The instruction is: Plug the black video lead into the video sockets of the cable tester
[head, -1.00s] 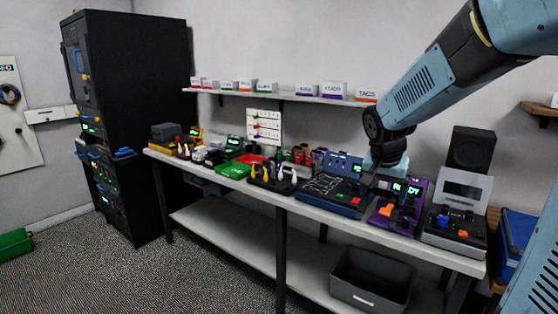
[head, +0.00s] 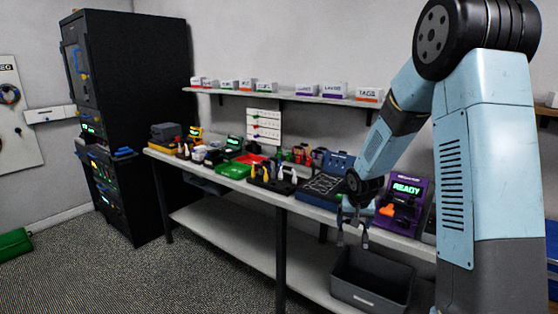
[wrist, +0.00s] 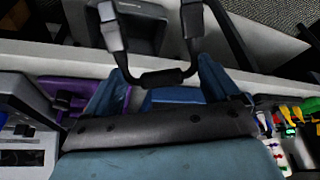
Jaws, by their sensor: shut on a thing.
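My gripper (head: 353,212) is shut on the black video lead (head: 340,238) in front of the bench edge. The lead's two plug ends hang down side by side below my gripper. In the wrist view the lead (wrist: 160,78) makes a U, held at its bend, with the two ends apart and touching no socket. The purple unit with a green READY screen (head: 407,189), apparently the cable tester, stands just right of my gripper. An orange part (head: 389,211) sits on its front. The purple unit (wrist: 68,85) also shows in the wrist view. I cannot make out its video sockets.
A blue-framed unit with a dark panel (head: 322,187) stands left of the gripper. Farther left are a rack of tools (head: 268,180) and a green tray (head: 233,170). A grey bin (head: 370,281) sits on the lower shelf. My arm hides the bench's right end.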

